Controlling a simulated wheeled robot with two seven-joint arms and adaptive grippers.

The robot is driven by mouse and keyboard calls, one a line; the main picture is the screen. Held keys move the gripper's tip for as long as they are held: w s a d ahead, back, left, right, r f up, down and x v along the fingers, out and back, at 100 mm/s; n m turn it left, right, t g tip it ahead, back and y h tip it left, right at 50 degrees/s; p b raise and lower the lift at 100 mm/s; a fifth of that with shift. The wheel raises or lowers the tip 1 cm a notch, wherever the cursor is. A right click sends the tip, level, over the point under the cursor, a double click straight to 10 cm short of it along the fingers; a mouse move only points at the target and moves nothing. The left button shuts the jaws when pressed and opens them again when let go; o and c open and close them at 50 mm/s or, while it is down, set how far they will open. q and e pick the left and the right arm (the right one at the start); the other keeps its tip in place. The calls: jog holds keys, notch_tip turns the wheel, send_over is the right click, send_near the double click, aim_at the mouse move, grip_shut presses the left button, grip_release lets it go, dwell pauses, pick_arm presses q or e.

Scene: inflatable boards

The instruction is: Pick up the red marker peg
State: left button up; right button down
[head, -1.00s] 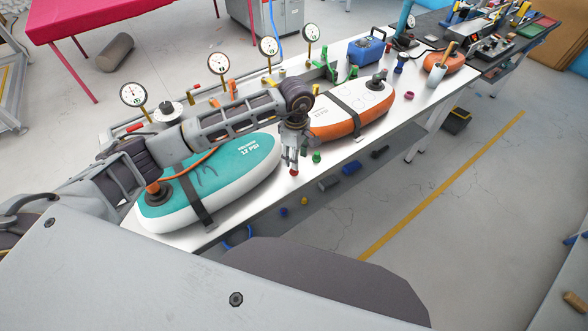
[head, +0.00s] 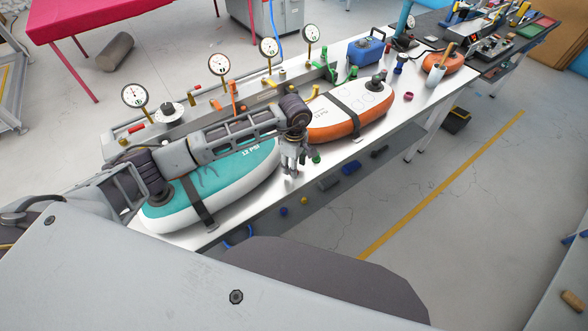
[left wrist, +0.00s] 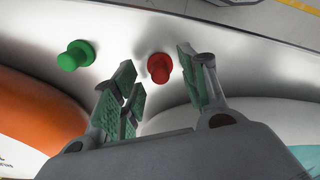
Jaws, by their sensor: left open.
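The red marker peg (left wrist: 159,67) stands on the metal-white table top in the left wrist view, between and just beyond the fingertips of my left gripper (left wrist: 160,80). The gripper is open, with a green-padded finger on each side, and the peg looks closer to the right-hand finger. In the head view my left gripper (head: 290,172) is low over the table's front edge and hides the red peg. A green peg (left wrist: 76,56) stands to the left in the wrist view; it shows in the head view just right of the gripper (head: 315,158). My right gripper is not in view.
A teal inflatable board (head: 225,172) lies left of the gripper and an orange one (head: 338,126) lies right of it. Gauges (head: 220,64) line the back of the table. Bare table lies between the boards along the front edge.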

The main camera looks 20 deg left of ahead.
pick_arm(q)
jog(key=shift+f, duration=0.55)
grip_shut()
